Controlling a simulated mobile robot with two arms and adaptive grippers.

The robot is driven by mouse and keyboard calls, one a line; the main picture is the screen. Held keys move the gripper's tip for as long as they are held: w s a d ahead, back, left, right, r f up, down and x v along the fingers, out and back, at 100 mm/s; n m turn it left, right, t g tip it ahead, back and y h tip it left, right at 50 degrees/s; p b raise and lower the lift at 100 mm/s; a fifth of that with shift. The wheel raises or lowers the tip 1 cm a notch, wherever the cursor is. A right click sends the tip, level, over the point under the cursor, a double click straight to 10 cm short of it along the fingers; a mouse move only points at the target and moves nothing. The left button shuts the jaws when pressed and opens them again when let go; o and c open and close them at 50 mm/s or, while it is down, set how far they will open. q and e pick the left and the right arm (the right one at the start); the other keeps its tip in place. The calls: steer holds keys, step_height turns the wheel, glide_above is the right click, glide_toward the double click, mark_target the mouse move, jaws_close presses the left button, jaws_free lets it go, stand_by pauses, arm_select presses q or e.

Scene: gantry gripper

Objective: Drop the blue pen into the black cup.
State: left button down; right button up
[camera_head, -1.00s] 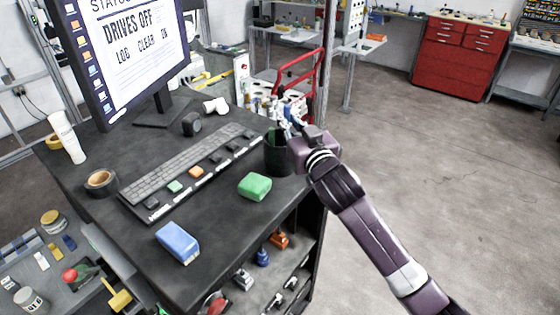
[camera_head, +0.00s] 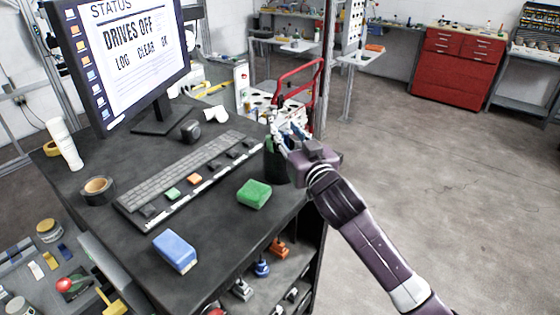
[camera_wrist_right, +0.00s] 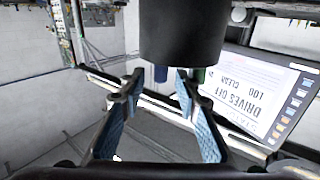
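The black cup (camera_head: 277,168) stands at the right edge of the dark desk in the head view. It also shows upside down at the top of the right wrist view (camera_wrist_right: 182,32). A short blue end (camera_wrist_right: 160,74), seemingly of the blue pen, sticks out of the cup's mouth, and a green end (camera_wrist_right: 199,75) shows beside it. My right gripper (camera_head: 283,138) is at the cup's rim. In the wrist view its fingers (camera_wrist_right: 158,88) are apart, with nothing clasped between them. My left gripper is not in view.
A green block (camera_head: 254,194), a blue block (camera_head: 175,251), a keyboard (camera_head: 185,180) and a tape roll (camera_head: 97,190) lie on the desk (camera_head: 215,225). A monitor (camera_head: 120,60) stands behind. A red-framed cart (camera_head: 300,90) is beyond the cup. Open floor lies to the right.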

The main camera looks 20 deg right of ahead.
steer(key=s, duration=1.1)
steer(key=shift+s+d, duration=0.35)
steer(key=shift+d, duration=0.1)
